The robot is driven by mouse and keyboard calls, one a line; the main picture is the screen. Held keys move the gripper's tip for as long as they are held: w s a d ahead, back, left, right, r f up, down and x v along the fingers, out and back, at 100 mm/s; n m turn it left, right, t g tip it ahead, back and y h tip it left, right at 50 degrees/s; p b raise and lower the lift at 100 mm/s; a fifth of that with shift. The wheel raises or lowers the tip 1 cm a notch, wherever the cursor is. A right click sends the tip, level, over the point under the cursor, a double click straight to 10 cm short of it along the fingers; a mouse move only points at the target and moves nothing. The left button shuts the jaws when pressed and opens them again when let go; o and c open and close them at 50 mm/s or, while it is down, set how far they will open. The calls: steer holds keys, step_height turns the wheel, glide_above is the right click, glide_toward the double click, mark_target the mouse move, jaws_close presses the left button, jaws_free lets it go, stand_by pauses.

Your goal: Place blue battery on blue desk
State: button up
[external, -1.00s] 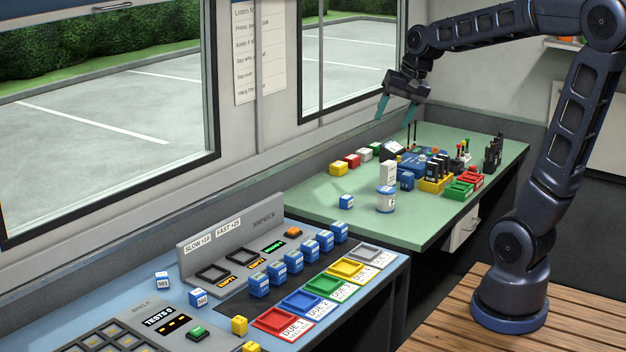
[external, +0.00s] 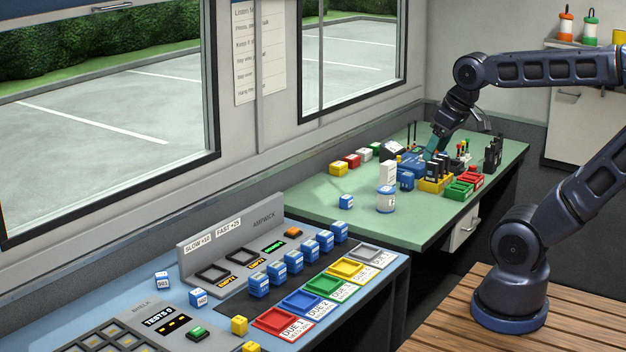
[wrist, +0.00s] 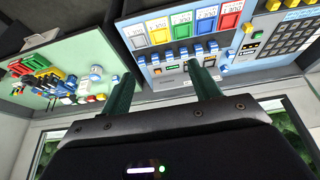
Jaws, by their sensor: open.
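The blue desk (external: 376,299) is in front, with several blue batteries (external: 292,259) in a row and loose blue batteries (external: 198,297) at its left.
A white jar (external: 386,199) stands beside the lone battery. Black radios (external: 437,169) stand in the yellow tray, with green (external: 459,190) and red (external: 474,180) trays to the right. Coloured trays (external: 303,302) line the blue desk's right side. The green desk's front left is clear.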

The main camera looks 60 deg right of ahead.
steer(key=w+d+r+m+y, duration=0.1)
steer(key=w+d+m, duration=0.35)
steer(key=w, duration=0.35)
steer(key=w+d+r+m, duration=0.2)
steer(key=w+d+m, duration=0.25)
steer(key=w, duration=0.45)
steer(key=w+d+f+m, duration=0.2)
steer(key=w+d+m, duration=0.3)
steer(key=w+d, duration=0.25)
steer(key=w+d+f+m, duration=0.3)
steer(key=w+d+m, duration=0.25)
steer(key=d, duration=0.25)
steer(key=m+h, duration=0.1)
steer(key=m, duration=1.6)
glide_toward(408, 174)
steer(key=f, duration=0.1)
steer(key=shift+n, duration=0.25)
steer(key=shift+x, duration=5.7)
steer(key=shift+w+r, duration=0.15)
steer(key=shift+w, duration=0.05)
steer(key=c, duration=1.2)
steer(key=shift+c, duration=0.2)
